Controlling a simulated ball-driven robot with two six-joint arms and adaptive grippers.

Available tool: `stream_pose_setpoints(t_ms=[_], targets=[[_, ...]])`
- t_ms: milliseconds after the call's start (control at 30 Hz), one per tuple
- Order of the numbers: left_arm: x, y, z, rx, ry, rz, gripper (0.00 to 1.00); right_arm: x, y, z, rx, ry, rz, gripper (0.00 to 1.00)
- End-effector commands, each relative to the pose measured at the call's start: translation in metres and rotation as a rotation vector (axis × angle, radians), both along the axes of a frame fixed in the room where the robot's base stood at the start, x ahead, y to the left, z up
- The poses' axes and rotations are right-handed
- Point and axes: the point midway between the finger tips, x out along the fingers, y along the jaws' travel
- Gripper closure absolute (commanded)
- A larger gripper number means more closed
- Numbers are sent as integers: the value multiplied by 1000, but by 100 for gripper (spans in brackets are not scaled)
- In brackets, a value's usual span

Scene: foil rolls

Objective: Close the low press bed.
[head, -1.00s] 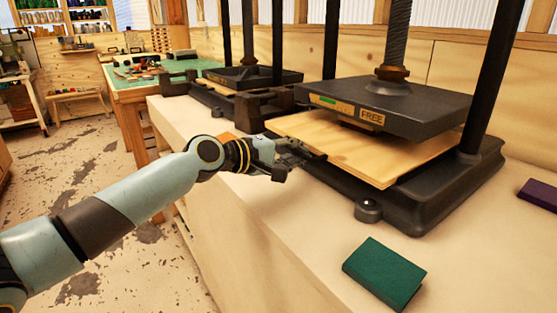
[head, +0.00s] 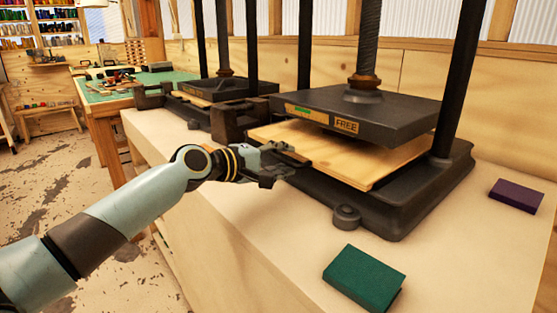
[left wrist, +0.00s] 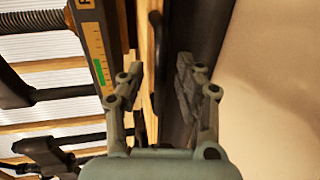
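The near press (head: 365,112) is black, with a raised upper plate labelled FREE. Its light wooden bed (head: 390,160) sticks out in front from under the plate. My left gripper (head: 302,158) is at the bed's front edge, near its left part. In the left wrist view, my left gripper (left wrist: 160,72) has its two fingers apart. A dark handle (left wrist: 155,28) on the bed's front lies between and beyond the fingertips. I cannot tell whether they touch it. My right gripper is not in view.
A second black press (head: 228,86) stands farther back on the pale bench (head: 280,250). A green book (head: 364,278) lies in front of the near press and a purple book (head: 516,195) lies to its right. A green-topped table (head: 100,93) is behind.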

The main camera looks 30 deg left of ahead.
Motion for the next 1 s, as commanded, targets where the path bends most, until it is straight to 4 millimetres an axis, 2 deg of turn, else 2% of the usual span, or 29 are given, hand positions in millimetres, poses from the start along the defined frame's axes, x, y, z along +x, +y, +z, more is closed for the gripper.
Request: stream_pose_setpoints(t_ms=[167, 500, 600, 800, 1000], targets=[[-16, 7, 2, 5, 2, 0, 66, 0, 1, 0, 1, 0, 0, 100], [-86, 30, 18, 7, 4, -5, 66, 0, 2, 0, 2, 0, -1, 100], [-99, 36, 20, 8, 4, 0, 66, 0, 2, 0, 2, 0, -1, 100], [-110, 39, 25, 1, 0, -1, 66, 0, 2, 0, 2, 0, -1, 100], [-110, 39, 25, -1, -1, -1, 66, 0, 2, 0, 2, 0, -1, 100]])
